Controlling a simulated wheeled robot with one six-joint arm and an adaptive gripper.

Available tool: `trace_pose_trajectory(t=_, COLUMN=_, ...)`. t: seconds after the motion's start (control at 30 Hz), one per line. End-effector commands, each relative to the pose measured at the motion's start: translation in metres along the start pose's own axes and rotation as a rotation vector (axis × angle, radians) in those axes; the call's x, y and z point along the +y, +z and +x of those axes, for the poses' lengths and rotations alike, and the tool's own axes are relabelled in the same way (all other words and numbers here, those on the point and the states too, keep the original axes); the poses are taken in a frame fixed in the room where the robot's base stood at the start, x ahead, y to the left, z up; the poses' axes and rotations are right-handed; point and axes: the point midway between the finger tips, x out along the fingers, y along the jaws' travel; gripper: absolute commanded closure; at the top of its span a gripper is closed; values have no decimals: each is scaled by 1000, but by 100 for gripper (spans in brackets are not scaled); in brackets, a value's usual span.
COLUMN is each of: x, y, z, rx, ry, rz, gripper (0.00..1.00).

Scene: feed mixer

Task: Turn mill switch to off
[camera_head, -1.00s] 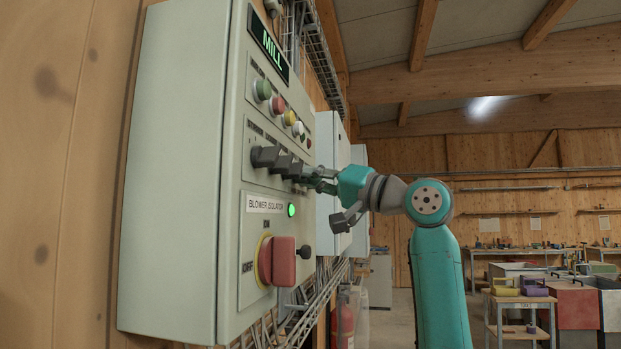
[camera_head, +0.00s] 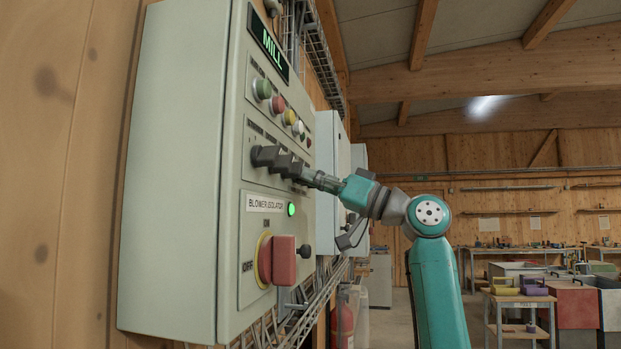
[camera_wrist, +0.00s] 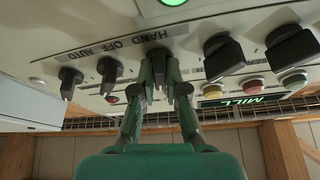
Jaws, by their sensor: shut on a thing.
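The mill switch is one of a row of black rotary knobs (camera_head: 265,156) on the grey panel with the green MILL sign (camera_head: 269,49). My gripper (camera_head: 305,176) is at the right end of this row, its fingers pointing at the panel. In the wrist view my gripper (camera_wrist: 164,75) is shut on a black knob (camera_wrist: 158,50), with one finger on each side. A HAND OFF AUTO label (camera_wrist: 122,45) is printed beside it. The fingers hide most of the held knob, so I cannot tell its position.
Two larger black knobs (camera_wrist: 222,57) stand close beside my gripper in the wrist view, and smaller ones (camera_wrist: 110,72) on the other side. Coloured buttons (camera_head: 277,104) are above the row. A red isolator handle (camera_head: 283,261) and a lit green lamp (camera_head: 291,209) are below.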

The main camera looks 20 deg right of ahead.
Motion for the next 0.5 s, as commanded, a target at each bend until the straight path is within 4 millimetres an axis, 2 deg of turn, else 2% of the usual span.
trace_pose_trajectory(t=0.2, x=2, y=0, z=0, rx=-1, ry=-48, rz=-119, gripper=100)
trace_pose_trajectory(t=0.5, x=2, y=0, z=0, rx=-1, ry=-82, rz=-201, gripper=100)
